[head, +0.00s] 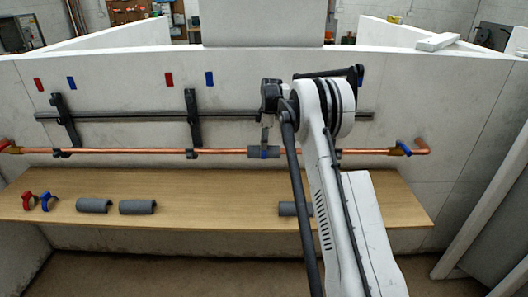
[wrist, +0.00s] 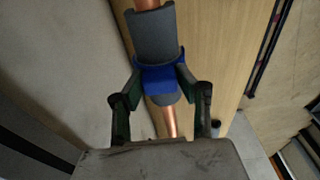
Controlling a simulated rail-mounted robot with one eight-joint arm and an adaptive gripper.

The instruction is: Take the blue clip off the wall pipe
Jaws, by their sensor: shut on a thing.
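The blue clip (wrist: 158,76) sits around a grey insulation sleeve (wrist: 150,35) on the copper wall pipe (wrist: 171,122) in the wrist view. My gripper (wrist: 160,82) is shut on the clip, with one finger against each side of it. In the head view the clip (head: 264,154) is a small blue patch on the grey sleeve (head: 253,152), and my gripper (head: 266,143) reaches down to it from above. The copper pipe (head: 125,152) runs level along the wall. My arm hides part of the pipe to the right.
A wooden shelf (head: 210,188) lies below the pipe. On it are a red clip (head: 28,201), another blue clip (head: 46,201) and grey sleeve pieces (head: 138,207). Dark brackets (head: 192,118) and a grey rail (head: 130,115) stand on the wall above the pipe.

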